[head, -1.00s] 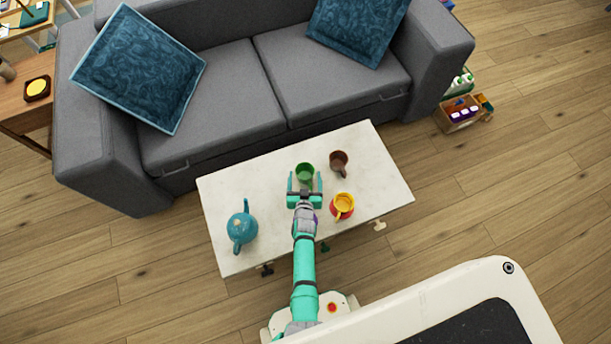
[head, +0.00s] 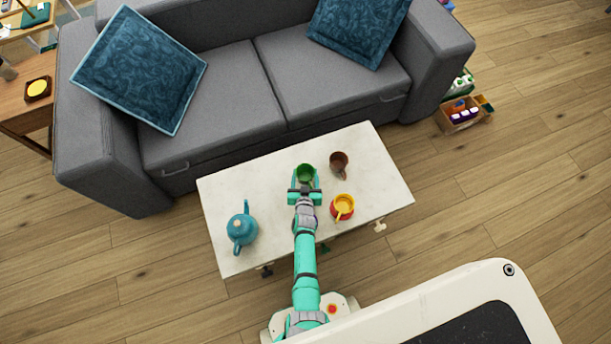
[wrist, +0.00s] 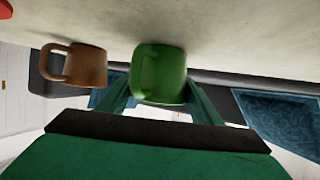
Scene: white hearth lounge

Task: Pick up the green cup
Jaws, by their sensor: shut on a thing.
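The green cup (head: 305,172) stands on the white table (head: 262,172), near its middle toward the sofa side. My gripper (head: 305,181) is at the cup, with its two fingers closed in on either side of it. In the wrist view the green cup (wrist: 161,74) sits between the fingertips (wrist: 160,92), and its handle shows on its face toward the camera. The cup appears to rest on the tabletop still; I cannot see a gap under it.
A brown mug (head: 339,162) stands right of the cup, and a red and yellow cup (head: 342,208) stands nearer, right of my gripper. A blue teapot (head: 241,230) is at the table's left end. A grey sofa (head: 215,95) stands behind the table.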

